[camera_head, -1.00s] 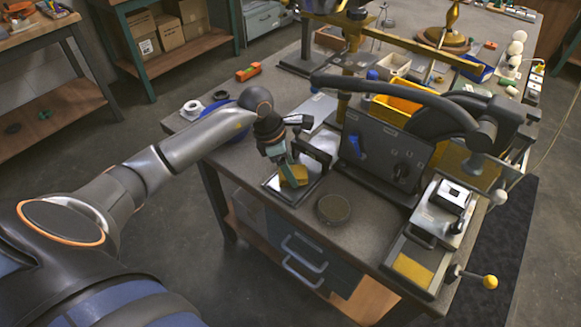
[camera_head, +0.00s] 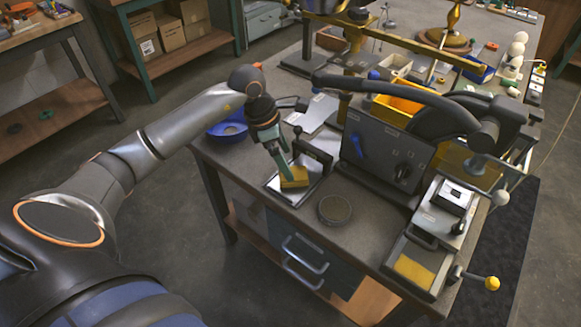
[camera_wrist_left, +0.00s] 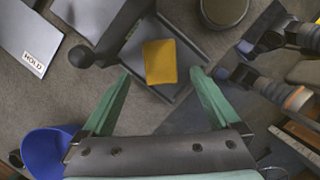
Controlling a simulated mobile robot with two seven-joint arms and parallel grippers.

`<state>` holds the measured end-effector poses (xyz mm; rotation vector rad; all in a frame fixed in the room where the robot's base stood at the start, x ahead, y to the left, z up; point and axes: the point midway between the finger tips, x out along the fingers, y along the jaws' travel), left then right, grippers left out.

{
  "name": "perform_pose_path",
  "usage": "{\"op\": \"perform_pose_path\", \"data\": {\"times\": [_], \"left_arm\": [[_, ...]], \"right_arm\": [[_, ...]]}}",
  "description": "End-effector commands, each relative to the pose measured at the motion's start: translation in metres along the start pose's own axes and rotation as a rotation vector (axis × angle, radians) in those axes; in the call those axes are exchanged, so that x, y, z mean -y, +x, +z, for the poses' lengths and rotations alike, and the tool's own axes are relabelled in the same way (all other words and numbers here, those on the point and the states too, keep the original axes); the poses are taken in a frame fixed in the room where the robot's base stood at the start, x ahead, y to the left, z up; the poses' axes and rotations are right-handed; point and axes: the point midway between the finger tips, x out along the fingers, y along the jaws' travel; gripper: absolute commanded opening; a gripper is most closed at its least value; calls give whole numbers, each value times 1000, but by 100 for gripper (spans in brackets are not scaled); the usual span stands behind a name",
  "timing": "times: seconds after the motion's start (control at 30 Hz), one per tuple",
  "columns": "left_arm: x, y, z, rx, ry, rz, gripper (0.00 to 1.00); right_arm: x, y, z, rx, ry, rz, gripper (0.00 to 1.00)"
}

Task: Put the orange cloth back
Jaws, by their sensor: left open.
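The orange cloth shows as a small yellow-orange folded pad (camera_head: 295,178). It lies on a shallow dark-rimmed tray (camera_head: 272,184) near the table's front left edge. My left gripper (camera_head: 283,165) points down close above the cloth, its green fingers apart. In the left wrist view, the cloth (camera_wrist_left: 160,62) lies flat beyond the gap between the open fingertips (camera_wrist_left: 160,75), and nothing is held. The head view does not show clearly how much height separates fingers and cloth. My right gripper is not seen.
A black upright part (camera_head: 312,155) stands at the tray's back edge. A round dark tin (camera_head: 335,209) is right of the tray. A dark control box (camera_head: 385,150) stands behind. A blue bowl (camera_head: 228,128) sits left. Bare tabletop surrounds the tin.

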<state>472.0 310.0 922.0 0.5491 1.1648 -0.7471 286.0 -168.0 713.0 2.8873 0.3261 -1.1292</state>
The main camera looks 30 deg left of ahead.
Motion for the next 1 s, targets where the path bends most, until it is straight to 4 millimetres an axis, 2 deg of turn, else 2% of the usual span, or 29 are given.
{"op": "perform_pose_path", "data": {"times": [0.03, 0.2, 0.4, 1.0], "left_arm": [[-2, -12, 0, 1, 2, 6, 96], [-1, -47, 0, 2, 1, 5, 96], [0, -70, 0, 1, 0, 1, 96], [0, -74, 0, 1, 0, -1, 96]], "right_arm": [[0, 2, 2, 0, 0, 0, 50], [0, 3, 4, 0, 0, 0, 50], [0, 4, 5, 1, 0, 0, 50], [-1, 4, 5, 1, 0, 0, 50]]}}
